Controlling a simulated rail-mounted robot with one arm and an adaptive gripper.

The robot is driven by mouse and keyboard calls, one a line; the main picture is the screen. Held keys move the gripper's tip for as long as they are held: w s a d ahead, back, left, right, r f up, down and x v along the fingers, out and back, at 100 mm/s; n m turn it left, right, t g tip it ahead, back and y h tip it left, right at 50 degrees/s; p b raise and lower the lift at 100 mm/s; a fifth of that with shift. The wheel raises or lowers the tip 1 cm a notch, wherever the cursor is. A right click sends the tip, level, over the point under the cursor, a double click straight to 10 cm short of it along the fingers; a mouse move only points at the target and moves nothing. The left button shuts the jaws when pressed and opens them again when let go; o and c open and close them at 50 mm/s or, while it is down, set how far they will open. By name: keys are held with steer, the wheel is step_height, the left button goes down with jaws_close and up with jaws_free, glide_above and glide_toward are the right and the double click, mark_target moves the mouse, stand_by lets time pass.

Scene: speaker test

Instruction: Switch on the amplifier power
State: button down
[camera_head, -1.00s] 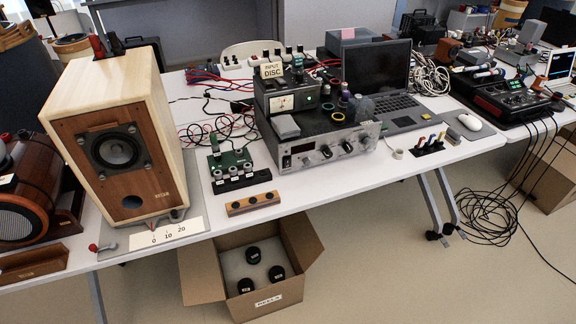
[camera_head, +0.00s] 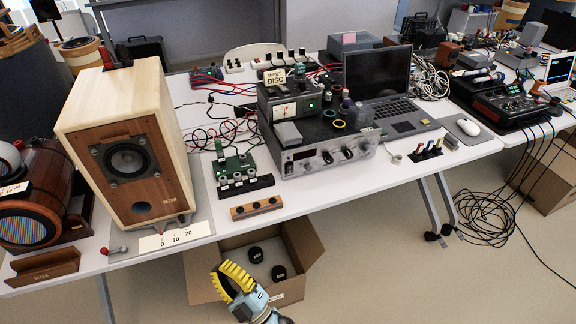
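The silver-fronted amplifier (camera_head: 322,157) stands on the white table right of the speaker. Its front panel has a small display at the left, several knobs and small controls. I cannot make out which one is the power switch or whether it is on. A smaller dark unit (camera_head: 292,106) with a lit meter, a green light and an "INPUT DISC" sign sits on its top. My gripper (camera_head: 228,281), with yellow ridged fingers, is at the bottom of the view, in front of the cardboard box and well below the table edge. Its finger gap is hard to see from this angle.
A wooden speaker (camera_head: 126,150) stands at the left. A green circuit board (camera_head: 233,166) and a wooden block with dark holes (camera_head: 256,208) lie left of the amplifier. An open cardboard box (camera_head: 303,246) sits under the table edge. Loose cables lie on the floor at right.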

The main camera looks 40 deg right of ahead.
steer(key=d+g+h+p, duration=0.1)
steer(key=d+g+h, duration=0.1)
steer(key=d, duration=0.7)
steer(key=d+g+h+p, duration=0.1)
steer(key=d+g+h, duration=0.1)
steer(key=d+h, duration=0.3)
steer(key=w+d+n+g+h+p, duration=0.1)
steer(key=d+h, duration=0.2)
steer(key=d, duration=1.1)
steer(key=shift+f+g+h, duration=0.1)
steer(key=shift+g+h, duration=0.3)
steer(key=b, duration=0.3)
glide_toward(287, 163)
steer(key=shift+x, duration=3.55)
steer(key=shift+f, duration=0.15)
